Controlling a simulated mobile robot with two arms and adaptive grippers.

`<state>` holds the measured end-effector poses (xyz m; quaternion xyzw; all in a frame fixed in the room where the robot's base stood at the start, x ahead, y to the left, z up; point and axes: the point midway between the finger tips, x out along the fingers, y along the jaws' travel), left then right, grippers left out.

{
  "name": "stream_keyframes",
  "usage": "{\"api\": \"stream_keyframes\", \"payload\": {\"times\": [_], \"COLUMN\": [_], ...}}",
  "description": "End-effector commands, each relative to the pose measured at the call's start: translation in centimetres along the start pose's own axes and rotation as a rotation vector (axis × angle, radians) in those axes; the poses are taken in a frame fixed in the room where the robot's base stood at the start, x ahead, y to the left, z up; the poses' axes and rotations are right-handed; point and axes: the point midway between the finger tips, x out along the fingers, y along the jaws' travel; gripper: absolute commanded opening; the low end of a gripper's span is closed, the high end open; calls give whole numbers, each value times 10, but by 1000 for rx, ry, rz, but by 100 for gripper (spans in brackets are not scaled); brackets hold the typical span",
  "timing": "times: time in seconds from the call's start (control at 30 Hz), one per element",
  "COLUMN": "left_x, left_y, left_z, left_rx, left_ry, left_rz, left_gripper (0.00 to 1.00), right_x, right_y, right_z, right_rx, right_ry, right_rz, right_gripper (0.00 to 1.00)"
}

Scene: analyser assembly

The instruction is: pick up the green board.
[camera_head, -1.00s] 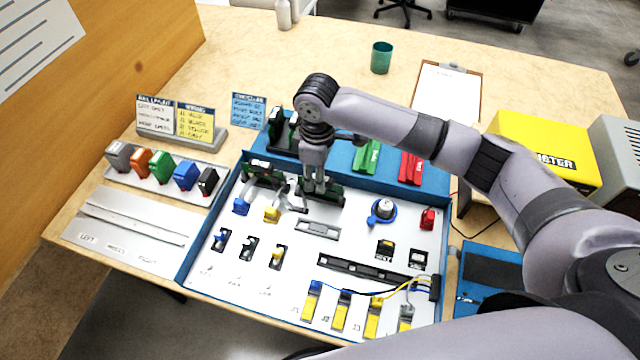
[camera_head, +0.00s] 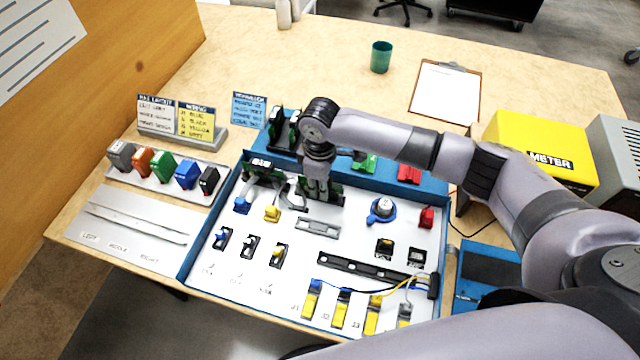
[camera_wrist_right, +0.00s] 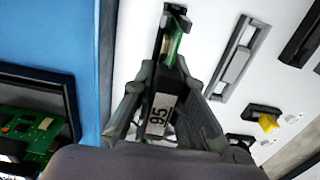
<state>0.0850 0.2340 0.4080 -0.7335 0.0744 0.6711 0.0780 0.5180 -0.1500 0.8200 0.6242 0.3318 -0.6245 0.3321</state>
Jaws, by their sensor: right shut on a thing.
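My right gripper (camera_head: 318,200) reaches down from above over the white panel (camera_head: 340,258) of the blue-edged tray. It is shut on an upright green board (camera_head: 336,193) near the panel's back edge. In the right wrist view the fingers (camera_wrist_right: 168,100) close around a part labelled 95, and the green edge of the board (camera_wrist_right: 174,46) shows beyond them in a dark slot. I cannot tell whether the board is clear of its slot. Another green board (camera_head: 262,172) stands to the left of the gripper. My left gripper is not in view.
Blue wall (camera_head: 400,182) runs behind the panel. Another green board (camera_wrist_right: 38,125) lies in a black frame beyond it. Yellow and blue connectors stand left of the gripper. A yellow meter box (camera_head: 545,150) is at right. Table behind, around the green cup (camera_head: 381,57), is mostly clear.

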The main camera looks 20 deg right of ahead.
Motion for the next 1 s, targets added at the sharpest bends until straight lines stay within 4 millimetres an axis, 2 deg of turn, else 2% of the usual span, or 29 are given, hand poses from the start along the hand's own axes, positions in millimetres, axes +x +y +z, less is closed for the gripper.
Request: {"api": "stream_keyframes", "payload": {"times": [0.1, 0.77, 1.0], "left_x": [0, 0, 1], "left_y": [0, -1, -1], "left_z": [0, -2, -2], "left_rx": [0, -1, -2], "left_ry": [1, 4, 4], "left_rz": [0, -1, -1], "left_gripper": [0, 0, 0], "right_x": [0, -4, -25], "right_y": [0, 1, 1], "right_z": [0, -1, -1], "right_rx": [0, 0, 0], "right_ry": [0, 2, 4], "right_rz": [0, 2, 2], "right_gripper": [0, 0, 0]}}
